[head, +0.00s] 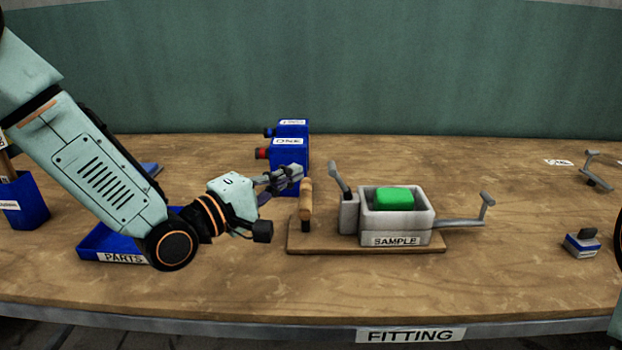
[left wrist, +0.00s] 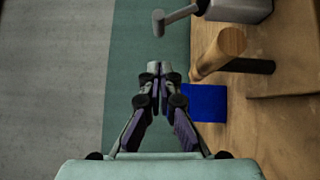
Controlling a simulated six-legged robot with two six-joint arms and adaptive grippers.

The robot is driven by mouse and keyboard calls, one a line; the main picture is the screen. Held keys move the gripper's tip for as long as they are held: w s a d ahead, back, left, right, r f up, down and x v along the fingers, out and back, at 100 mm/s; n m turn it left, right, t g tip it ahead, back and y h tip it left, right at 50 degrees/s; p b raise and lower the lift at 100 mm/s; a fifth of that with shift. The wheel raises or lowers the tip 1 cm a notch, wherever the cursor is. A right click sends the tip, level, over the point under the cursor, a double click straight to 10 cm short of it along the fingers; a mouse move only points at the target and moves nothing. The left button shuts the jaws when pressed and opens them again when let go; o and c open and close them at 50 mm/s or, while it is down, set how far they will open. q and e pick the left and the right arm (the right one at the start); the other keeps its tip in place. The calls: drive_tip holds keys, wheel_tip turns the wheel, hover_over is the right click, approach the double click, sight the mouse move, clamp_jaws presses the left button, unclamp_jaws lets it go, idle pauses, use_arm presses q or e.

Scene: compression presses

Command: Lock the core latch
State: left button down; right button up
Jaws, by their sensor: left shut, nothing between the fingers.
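The press labelled SAMPLE (head: 395,240) stands on a wooden base (head: 300,247), with a green block (head: 394,198) in its grey box. A grey lever (head: 338,177) leans up and left from a small grey block at the box's left side; it also shows in the left wrist view (left wrist: 176,19). A wooden handle (head: 306,197) stands left of it, also seen in the left wrist view (left wrist: 222,52). Which part is the core latch is not marked. My left gripper (head: 297,171) is shut and empty, just left of the lever and above the handle, apparently touching neither.
Blue boxes (head: 291,129), one labelled ONE, stand behind the gripper. A blue PARTS tray (head: 95,243) lies under my left arm. A grey arm (head: 460,223) sticks out right of the press. A small blue-and-white block (head: 582,244) sits at right. The front table strip is clear.

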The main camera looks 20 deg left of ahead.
sight(339, 180)
use_arm(q)
drive_tip(key=shift+w+d+r+b, duration=0.1)
drive_tip(key=shift+w+d+b, duration=0.2)
drive_tip(key=shift+d, duration=0.65)
drive_tip(key=shift+w+d+b, duration=0.25)
drive_tip(key=shift+d, duration=0.65)
drive_tip(key=shift+r, duration=0.1)
drive_tip(key=shift+d+r+m+g+p, duration=0.2)
drive_tip(key=shift+m+g+p, duration=0.1)
drive_tip(key=shift+p, duration=0.5)
